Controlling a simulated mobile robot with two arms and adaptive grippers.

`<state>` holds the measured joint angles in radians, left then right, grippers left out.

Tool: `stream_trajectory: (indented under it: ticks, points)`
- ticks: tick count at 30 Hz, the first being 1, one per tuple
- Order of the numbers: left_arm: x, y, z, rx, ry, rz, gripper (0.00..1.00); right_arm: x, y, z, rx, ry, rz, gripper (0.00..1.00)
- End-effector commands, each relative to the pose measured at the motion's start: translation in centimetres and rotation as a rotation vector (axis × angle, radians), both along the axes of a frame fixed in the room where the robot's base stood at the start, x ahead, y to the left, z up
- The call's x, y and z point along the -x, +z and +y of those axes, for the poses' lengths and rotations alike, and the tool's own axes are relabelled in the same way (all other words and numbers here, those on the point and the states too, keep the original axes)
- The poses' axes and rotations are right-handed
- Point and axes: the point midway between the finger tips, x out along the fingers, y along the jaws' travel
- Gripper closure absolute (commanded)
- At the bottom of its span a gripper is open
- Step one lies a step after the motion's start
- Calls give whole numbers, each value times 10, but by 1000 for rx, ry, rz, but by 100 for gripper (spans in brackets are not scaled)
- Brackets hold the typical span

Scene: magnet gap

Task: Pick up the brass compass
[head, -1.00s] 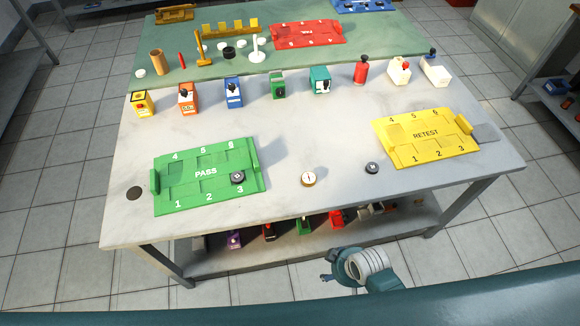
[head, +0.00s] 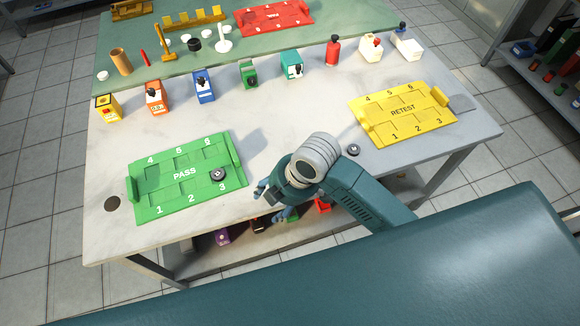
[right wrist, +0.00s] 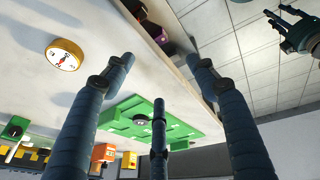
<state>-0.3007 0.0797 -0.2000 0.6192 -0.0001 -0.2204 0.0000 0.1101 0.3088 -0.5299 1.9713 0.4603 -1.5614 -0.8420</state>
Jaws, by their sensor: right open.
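The brass compass (right wrist: 65,55), a round brass-rimmed disc with a white dial, lies on the table in the right wrist view. It is left of my right gripper's fingers and apart from them. In the head view my right arm hides it. My right gripper (head: 268,198) is open and empty near the table's front edge; its spread fingers (right wrist: 161,78) fill the middle of the right wrist view. My left gripper (right wrist: 290,28) shows at the top right of that view, off the table over the floor, its fingers looking spread and empty.
The green PASS tray (head: 150,208) holds a dark round piece (head: 217,174) and lies left of my right gripper. The yellow RETEST tray (head: 375,130) is at the right, with a small dark disc (head: 353,150) beside it. A lower shelf holds more items.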

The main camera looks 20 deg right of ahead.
Motion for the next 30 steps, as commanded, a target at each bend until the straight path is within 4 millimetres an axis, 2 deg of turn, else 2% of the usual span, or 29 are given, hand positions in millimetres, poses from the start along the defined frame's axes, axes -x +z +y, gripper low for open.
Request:
stream_trajectory:
  ticks: [1, 5, 9, 12, 17, 20, 27, 30]
  points:
    - [0, 0, 0, 0, 0, -1, 60, -13, 7, 0, 32, 105, -23, 43]
    - [-1, 0, 0, 0, 0, -1, 60, -41, 25, -8, 145, 479, -64, 43]
    - [-1, -1, 0, 0, 0, -2, 60, -69, 49, -37, 269, 850, -65, 43]
    - [-2, -1, 0, 1, 0, -3, 60, -83, 65, -59, 324, 1028, -50, 43]
    - [-3, 0, 0, 0, 0, -4, 60, -94, 81, -80, 361, 1172, -30, 43]
    - [-3, 1, 0, 0, 0, -4, 60, -95, 75, -82, 361, 1197, -25, 43]
    - [-2, 6, 0, 0, 0, -4, 60, -96, 39, -81, 361, 1196, -27, 43]
    - [-2, 7, 0, 0, 0, -4, 60, -96, 30, -81, 361, 1195, -27, 43]
